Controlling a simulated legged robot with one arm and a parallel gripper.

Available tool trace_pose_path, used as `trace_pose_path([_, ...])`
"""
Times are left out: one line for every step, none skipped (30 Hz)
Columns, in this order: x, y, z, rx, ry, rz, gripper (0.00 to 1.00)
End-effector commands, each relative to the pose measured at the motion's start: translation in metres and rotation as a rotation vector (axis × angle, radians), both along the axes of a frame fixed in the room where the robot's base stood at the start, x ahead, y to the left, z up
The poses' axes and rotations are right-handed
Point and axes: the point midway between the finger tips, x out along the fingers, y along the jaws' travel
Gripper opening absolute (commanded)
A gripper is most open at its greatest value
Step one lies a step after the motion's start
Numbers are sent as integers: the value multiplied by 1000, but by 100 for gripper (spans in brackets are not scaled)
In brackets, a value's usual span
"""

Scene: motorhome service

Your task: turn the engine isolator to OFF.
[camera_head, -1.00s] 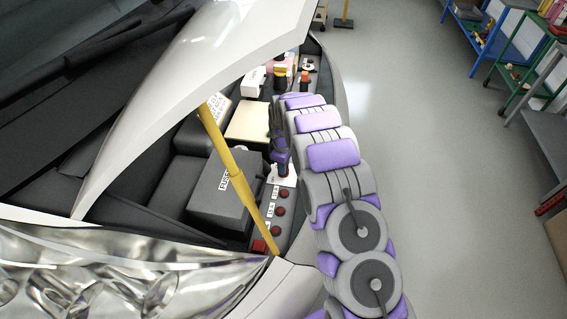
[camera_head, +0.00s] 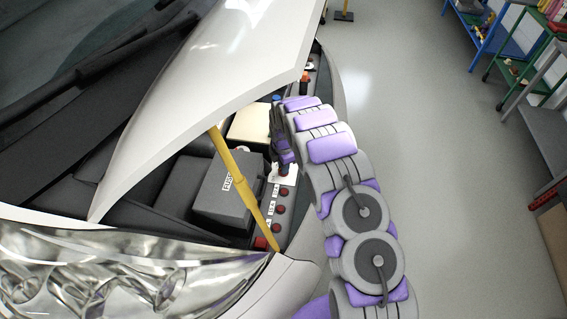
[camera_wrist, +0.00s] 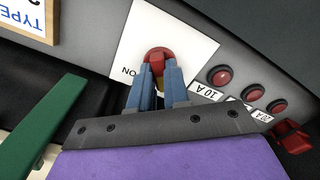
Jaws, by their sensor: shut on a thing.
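The engine isolator is a red rotary knob (camera_wrist: 158,54) on a square white plate (camera_wrist: 191,38) in the wrist view. The word ON shows on the plate, left of the knob and beside the left finger; no OFF mark can be read. My gripper (camera_wrist: 158,74) has its two blue fingers closed on either side of the red knob. A yellowish bit shows between the fingers below the knob. In the head view my gripper (camera_head: 285,160) reaches down to the white plate (camera_head: 287,176) and hides the knob.
Several red buttons (camera_wrist: 222,76) with amp labels run beside the plate. A grey fuse box (camera_head: 222,190) and a yellow bonnet prop (camera_head: 240,183) stand left of my arm. The white bonnet (camera_head: 215,75) overhangs the bay. The floor (camera_head: 430,180) to the right is clear.

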Motion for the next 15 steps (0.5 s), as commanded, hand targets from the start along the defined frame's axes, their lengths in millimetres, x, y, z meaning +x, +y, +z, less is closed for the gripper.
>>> trace_pose_path([2, 1, 3, 2, -6, 26, 0])
trace_pose_path([2, 1, 3, 2, -6, 42, 0])
trace_pose_path([2, 1, 3, 1, -6, 61, 0])
trace_pose_path([2, 1, 3, 1, -6, 74, 0])
trace_pose_path([2, 1, 3, 1, -6, 85, 0])
trace_pose_path([2, 1, 3, 1, -6, 99, 0])
trace_pose_path([2, 1, 3, 1, -6, 108, 0])
trace_pose_path([2, 1, 2, 1, -6, 116, 0])
trace_pose_path([2, 1, 2, 1, -6, 125, 0])
trace_pose_path([2, 1, 2, 1, -6, 131, 0])
trace_pose_path([2, 1, 2, 1, -6, 137, 0])
trace_pose_path([2, 1, 2, 1, -7, 143, 0])
trace_pose_path([2, 1, 2, 1, -7, 146, 0])
trace_pose_path([2, 1, 2, 1, -7, 148, 0])
trace_pose_path([2, 1, 2, 1, -7, 151, 0])
